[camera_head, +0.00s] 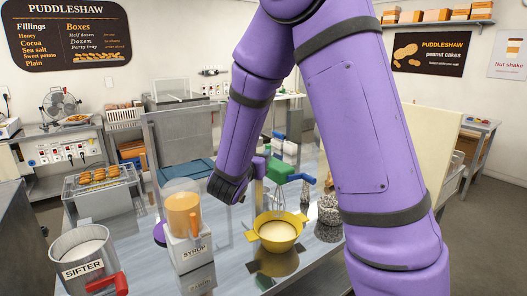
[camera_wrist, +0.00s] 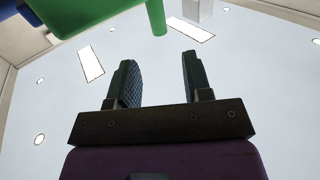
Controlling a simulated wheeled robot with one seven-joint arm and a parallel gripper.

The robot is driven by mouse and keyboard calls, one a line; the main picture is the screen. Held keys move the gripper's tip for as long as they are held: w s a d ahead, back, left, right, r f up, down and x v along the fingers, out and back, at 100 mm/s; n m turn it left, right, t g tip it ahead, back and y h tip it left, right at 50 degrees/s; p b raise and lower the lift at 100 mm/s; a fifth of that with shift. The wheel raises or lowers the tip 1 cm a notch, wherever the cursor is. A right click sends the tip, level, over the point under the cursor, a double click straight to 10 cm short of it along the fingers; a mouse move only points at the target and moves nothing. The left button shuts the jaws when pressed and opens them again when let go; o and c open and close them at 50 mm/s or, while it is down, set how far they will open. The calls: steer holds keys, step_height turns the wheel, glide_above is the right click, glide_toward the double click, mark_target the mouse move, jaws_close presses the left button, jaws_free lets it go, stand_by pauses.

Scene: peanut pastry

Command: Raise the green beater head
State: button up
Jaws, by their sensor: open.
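The green beater head (camera_head: 284,172) is part of a mixer above a yellow bowl (camera_head: 280,232) with pale contents. A blue handle (camera_head: 300,179) sticks out at its right side. My gripper (camera_head: 231,190) is just left of the beater head in the head view, low over the table. In the wrist view my gripper (camera_wrist: 160,80) shows two dark ridged fingers, open with nothing between them. That view looks upward, and the green head's underside (camera_wrist: 90,12) crosses the top left, apart from the fingers. My arm hides part of the area around the mixer.
A syrup dispenser (camera_head: 184,222) stands left of the bowl. A metal sifter (camera_head: 82,258) with a red handle is at the front left. A speckled canister (camera_head: 328,215) stands right of the bowl. A rack of pastries (camera_head: 100,178) is at the left.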

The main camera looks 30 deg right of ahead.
steer(key=shift+v, duration=1.05)
steer(key=s+a+r+n+t+y, duration=0.2)
steer(key=s+a+r+n+y, duration=0.5)
steer(key=y, duration=0.8)
steer(key=s+r+n+g, duration=0.1)
steer(key=s+n+g, duration=0.1)
steer(key=s, duration=0.8)
steer(key=s+r+n+g, duration=0.1)
steer(key=s+g, duration=0.4)
steer(key=s, duration=0.6)
steer(key=shift+d+r+n, duration=0.25)
steer(key=shift+n, duration=0.15)
